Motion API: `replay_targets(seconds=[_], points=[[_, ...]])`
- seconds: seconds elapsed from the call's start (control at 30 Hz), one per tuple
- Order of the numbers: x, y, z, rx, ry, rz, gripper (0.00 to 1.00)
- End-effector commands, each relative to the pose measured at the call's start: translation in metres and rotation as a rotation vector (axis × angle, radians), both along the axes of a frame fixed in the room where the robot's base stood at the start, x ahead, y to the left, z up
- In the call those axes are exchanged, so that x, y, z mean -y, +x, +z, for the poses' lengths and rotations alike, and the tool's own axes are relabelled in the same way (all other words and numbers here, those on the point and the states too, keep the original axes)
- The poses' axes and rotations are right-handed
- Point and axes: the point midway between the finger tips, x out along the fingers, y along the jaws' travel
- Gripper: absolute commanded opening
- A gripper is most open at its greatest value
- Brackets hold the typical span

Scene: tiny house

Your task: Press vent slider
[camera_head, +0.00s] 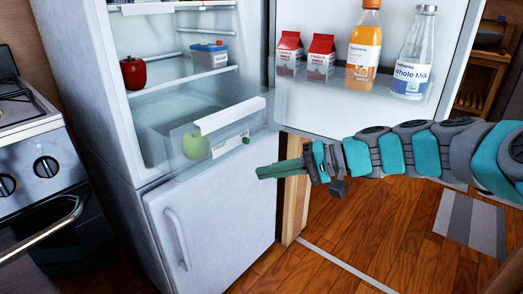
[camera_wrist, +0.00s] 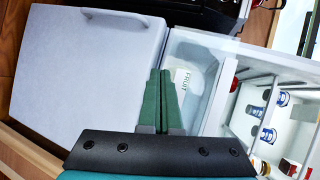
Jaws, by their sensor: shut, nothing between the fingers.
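The fridge's clear crisper drawer (camera_head: 175,172) has a white handle strip (camera_head: 230,115) and a white label strip (camera_head: 228,146) on its front. A small green knob (camera_head: 246,140) at the right end of that strip looks like the vent slider. My gripper (camera_head: 258,173) is shut and empty, in front of and below the knob in the head view, apart from it. In the wrist view my green fingers (camera_wrist: 160,74) are together beside the "FRUIT" label (camera_wrist: 183,80). The knob cannot be made out there and may be behind the fingers.
The fridge door (camera_head: 375,75) stands open at the right, with cartons (camera_head: 289,54) and bottles (camera_head: 413,54) on its shelf. A green apple (camera_head: 193,144) lies in the drawer. The lower door (camera_head: 215,230) is closed. A stove (camera_head: 35,150) stands left; wooden floor (camera_head: 350,245) lies below my arm.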

Motion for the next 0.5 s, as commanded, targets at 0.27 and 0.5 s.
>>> replay_targets(seconds=[0.27, 0.5], points=[[0.067, 0.093, 0.004, 0.043, 0.264, -0.211, 0.0], [0.094, 0.118, 0.006, 0.06, 0.331, -0.281, 0.0]])
